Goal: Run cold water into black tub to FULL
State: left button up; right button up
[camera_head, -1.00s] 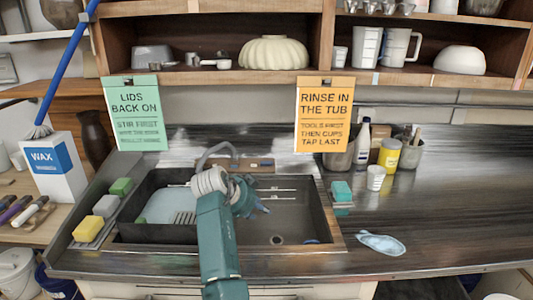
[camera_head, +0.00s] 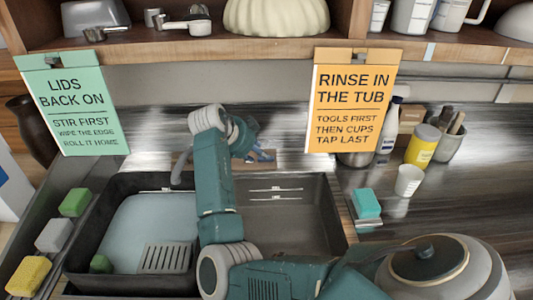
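The black tub (camera_head: 85,232) is the dark-walled box in the left part of the sink. A pale blue-grey surface fills much of its inside; I cannot tell whether it is water. A slotted grate (camera_head: 165,257) shows at its front. The grey curved tap spout (camera_head: 180,165) rises behind the tub, partly hidden by my arm. My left gripper is out of view.
The bare sink basin (camera_head: 290,215) lies right of my forearm. Green (camera_head: 75,202), white (camera_head: 54,235) and yellow (camera_head: 28,274) sponges line the left rim. A teal sponge (camera_head: 366,203), white cup (camera_head: 408,180) and yellow jar (camera_head: 422,146) stand right. Two hanging signs flank the back.

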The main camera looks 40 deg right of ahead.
jog(key=p+x, duration=0.2)
jog(key=x, duration=0.6)
jog(key=shift+d+f, duration=0.4)
jog(key=shift+f, duration=0.05)
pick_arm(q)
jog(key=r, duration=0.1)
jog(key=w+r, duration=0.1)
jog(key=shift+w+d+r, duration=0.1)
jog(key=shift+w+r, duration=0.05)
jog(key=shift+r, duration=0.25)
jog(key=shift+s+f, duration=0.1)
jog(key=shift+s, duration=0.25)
pick_arm(e)
jog(key=shift+f, duration=0.1)
grip_shut()
